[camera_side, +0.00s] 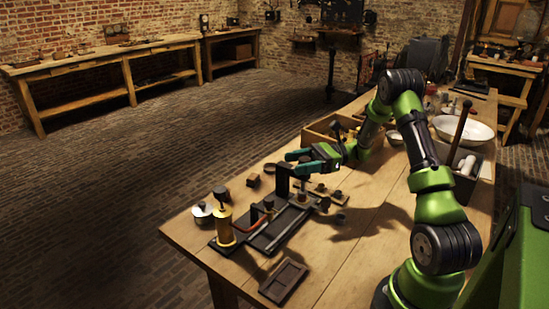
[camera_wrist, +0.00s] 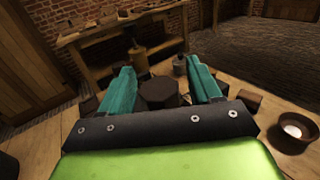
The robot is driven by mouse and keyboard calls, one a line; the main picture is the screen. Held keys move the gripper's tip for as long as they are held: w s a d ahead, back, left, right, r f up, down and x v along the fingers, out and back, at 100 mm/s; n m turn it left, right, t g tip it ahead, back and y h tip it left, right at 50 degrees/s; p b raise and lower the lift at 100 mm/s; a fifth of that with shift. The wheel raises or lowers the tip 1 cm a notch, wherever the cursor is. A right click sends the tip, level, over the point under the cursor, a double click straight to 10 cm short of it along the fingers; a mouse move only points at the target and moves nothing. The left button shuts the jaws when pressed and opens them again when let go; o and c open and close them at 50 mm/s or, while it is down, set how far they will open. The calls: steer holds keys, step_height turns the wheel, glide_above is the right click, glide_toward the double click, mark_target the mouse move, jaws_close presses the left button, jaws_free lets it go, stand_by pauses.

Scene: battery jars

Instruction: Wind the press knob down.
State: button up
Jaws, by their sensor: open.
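My gripper (camera_side: 300,158) has teal fingers and is level above the press (camera_side: 283,182), which stands on a dark base on the wooden table. In the wrist view, a dark, round-topped knob (camera_wrist: 158,91) lies between the spread fingers of my gripper (camera_wrist: 162,88). A gap shows on each side of it, so the fingers do not appear to touch it. In the side view the knob is mostly hidden by the fingers, and its height above the press cannot be told.
A brass cylinder (camera_side: 223,224) with a copper pipe stands at the base's near-left end, beside a lidded metal jar (camera_side: 202,214). A dark tray (camera_side: 284,281) lies in front. Small dark parts and a wooden box (camera_side: 318,134) are near my gripper. The table's front right is clear.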

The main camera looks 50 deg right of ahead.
steer(key=v, duration=1.7)
steer(key=shift+f, duration=0.1)
